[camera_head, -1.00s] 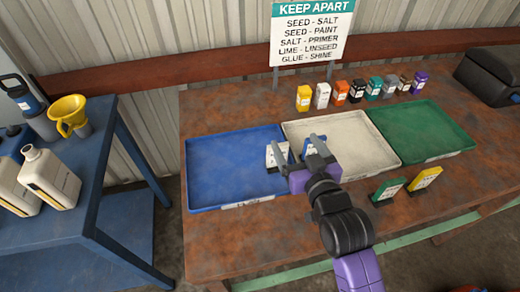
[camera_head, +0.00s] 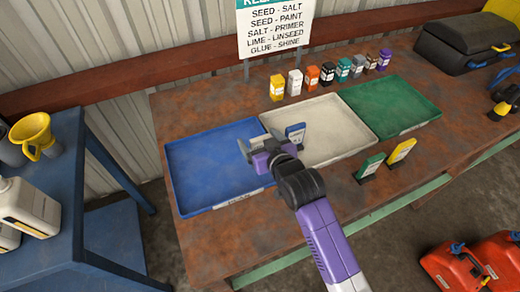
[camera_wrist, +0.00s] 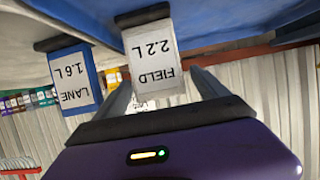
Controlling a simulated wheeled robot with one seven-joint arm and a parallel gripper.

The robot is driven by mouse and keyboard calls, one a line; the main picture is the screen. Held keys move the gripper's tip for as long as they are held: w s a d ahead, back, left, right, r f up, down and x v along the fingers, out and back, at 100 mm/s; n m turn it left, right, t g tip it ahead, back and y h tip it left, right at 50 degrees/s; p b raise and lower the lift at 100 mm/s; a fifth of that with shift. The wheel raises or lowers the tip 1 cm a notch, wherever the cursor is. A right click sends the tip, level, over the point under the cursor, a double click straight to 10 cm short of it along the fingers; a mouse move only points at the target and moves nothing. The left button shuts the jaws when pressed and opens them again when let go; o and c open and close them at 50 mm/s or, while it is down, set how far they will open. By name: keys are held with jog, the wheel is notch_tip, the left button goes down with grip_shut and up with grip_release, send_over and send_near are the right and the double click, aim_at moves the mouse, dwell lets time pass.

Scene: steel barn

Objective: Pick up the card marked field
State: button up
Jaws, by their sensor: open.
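The card marked FIELD (camera_wrist: 152,62), white with a dark bar along one end and "2.2 L" on it, appears upside down in the wrist view. It lies between the lines of my two fingers; I cannot tell whether they touch it. The card marked LANE (camera_wrist: 76,84), blue-edged with "1.6 L", is left of it. In the head view the blue-edged card (camera_head: 296,133) stands just right of my gripper (camera_head: 261,146). My gripper is open at the border of the blue tray (camera_head: 205,170) and the cream tray (camera_head: 345,140). In the head view it largely hides the FIELD card.
The green tray (camera_head: 395,105) is on the right. A green card (camera_head: 369,167) and a yellow card (camera_head: 402,151) stand at the table's front. Several small containers (camera_head: 326,75) line the back below a sign (camera_head: 275,28). A blue bench (camera_head: 65,200) stands left.

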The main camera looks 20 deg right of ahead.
jog(key=shift+x, duration=1.2)
jog(key=c, duration=1.5)
notch_tip(320, 180, up, 20)
jog(key=shift+a+f+b, duration=0.1)
jog(key=shift+f+b, duration=0.05)
jog(key=shift+b, duration=0.75)
